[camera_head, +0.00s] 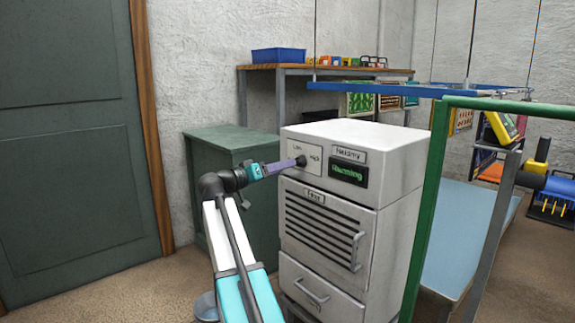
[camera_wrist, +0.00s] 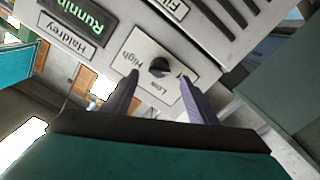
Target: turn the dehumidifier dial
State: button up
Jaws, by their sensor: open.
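The dehumidifier (camera_head: 335,255) is a white cabinet with a vent grille, a drawer and a green "Running" display (camera_head: 347,173). Its black dial (camera_head: 301,161) sits on a pale plate marked Low and High, at the upper left of the front. In the wrist view the dial (camera_wrist: 159,67) shows just beyond and between my fingertips. My gripper (camera_head: 290,164) points at the dial from the left in the head view. In the wrist view my gripper (camera_wrist: 158,80) has its two purple fingers apart, one on each side of the dial. I cannot tell whether they touch it.
A dark green cabinet (camera_head: 225,150) stands behind my arm. A green frame post (camera_head: 428,200) rises close to the dehumidifier's right side. A wooden bench (camera_head: 330,70) with a blue bin (camera_head: 278,55) is behind. Bare floor lies at the left front.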

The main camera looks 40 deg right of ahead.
jog(key=a+p, duration=0.1)
jog(key=a, duration=0.8)
jog(key=shift+w+p, duration=0.3)
jog(key=shift+w, duration=0.05)
jog(key=shift+r, duration=0.1)
